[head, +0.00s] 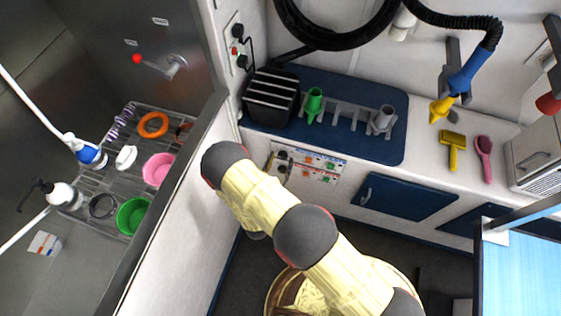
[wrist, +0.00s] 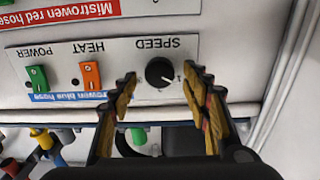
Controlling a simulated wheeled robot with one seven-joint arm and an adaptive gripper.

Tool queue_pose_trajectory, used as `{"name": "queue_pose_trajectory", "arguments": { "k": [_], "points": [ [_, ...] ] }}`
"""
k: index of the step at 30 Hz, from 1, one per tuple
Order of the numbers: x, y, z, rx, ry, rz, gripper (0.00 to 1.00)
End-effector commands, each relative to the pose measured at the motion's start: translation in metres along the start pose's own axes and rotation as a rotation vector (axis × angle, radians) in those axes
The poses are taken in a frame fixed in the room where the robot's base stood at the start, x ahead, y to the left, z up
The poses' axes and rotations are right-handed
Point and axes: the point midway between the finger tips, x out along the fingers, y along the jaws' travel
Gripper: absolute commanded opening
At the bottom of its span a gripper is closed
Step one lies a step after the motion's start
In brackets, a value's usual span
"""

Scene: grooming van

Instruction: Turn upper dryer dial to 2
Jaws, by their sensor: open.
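The upper dryer panel (wrist: 120,62) shows upside down in the wrist view, with the words SPEED, HEAT and POWER and a blue hose label. Its black round SPEED dial (wrist: 160,73) has a pale pointer mark toward the lower right in the picture; I cannot read its setting surely. My gripper (wrist: 159,82) is open, with one finger to each side of the dial in the picture. I cannot tell whether the fingers reach around it or stop short of it. In the head view my arm hides most of the gripper, beside the wall panels (head: 318,166).
An orange HEAT switch (wrist: 90,75) and a green POWER switch (wrist: 37,78) sit left of the dial in the wrist view. A red hose label (wrist: 90,12) marks the other panel. The blue countertop mat (head: 352,142) with a tool rack is above the panels; a blue cabinet door (head: 405,198) is below.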

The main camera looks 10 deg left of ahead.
Motion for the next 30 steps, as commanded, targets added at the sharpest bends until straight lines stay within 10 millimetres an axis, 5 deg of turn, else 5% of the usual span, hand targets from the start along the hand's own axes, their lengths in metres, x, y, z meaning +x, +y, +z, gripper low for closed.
{"name": "queue_pose_trajectory", "arguments": {
  "k": [11, 30],
  "points": [
    [0.0053, 0.0, -0.0001, -0.001, -0.001, -0.001, 0.47],
    [0.0052, 0.0, -0.0001, -0.001, -0.001, -0.001, 0.11]
  ]
}}
